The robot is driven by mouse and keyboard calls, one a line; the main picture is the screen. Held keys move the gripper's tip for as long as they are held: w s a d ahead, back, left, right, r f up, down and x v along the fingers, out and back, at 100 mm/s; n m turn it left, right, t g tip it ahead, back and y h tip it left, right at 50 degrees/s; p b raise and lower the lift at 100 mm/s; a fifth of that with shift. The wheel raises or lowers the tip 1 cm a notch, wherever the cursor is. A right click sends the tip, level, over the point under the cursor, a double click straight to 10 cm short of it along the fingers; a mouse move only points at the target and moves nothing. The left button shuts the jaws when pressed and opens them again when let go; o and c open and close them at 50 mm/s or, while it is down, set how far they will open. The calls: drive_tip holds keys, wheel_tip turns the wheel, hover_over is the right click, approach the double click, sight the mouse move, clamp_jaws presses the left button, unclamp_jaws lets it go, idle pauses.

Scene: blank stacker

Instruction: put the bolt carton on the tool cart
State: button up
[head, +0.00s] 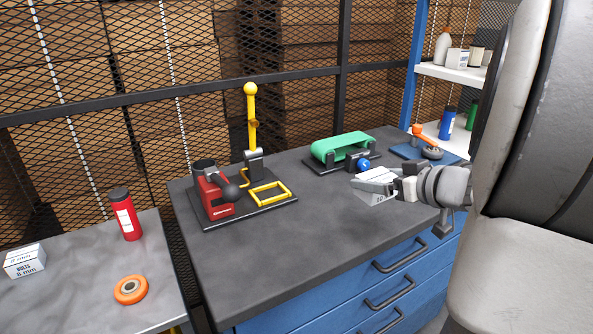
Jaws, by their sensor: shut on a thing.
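A small white carton (368,191) with dark print on its front is held by my gripper (388,184), which is shut on it. The carton looks slightly tilted, over the right part of the dark grey top of a blue drawer unit (262,235). Its gap to the top is hard to judge. Another white carton (24,261), printed with bolt lettering, lies on a lower grey surface (75,285) at the left. I cannot tell for certain which of these two surfaces is the tool cart.
The drawer-unit top bears a red and yellow device (213,194), a green belt device (342,146) and a blue plate with an orange-handled tool (428,148). A red bottle (124,214) and orange wheel (131,289) are at left. The front middle top is clear.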

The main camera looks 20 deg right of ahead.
drive_tip(key=shift+s+d+f, duration=0.15)
drive_tip(key=shift+d+f, duration=0.05)
drive_tip(key=shift+f, duration=0.1)
drive_tip(key=b, duration=0.6)
hover_over(346, 209)
wheel_tip(346, 209, down, 7)
drive_tip(key=shift+f+b, duration=1.25)
drive_tip(key=shift+f, duration=0.65)
drive_tip(key=shift+f, duration=0.15)
drive_tip(key=o, duration=1.2)
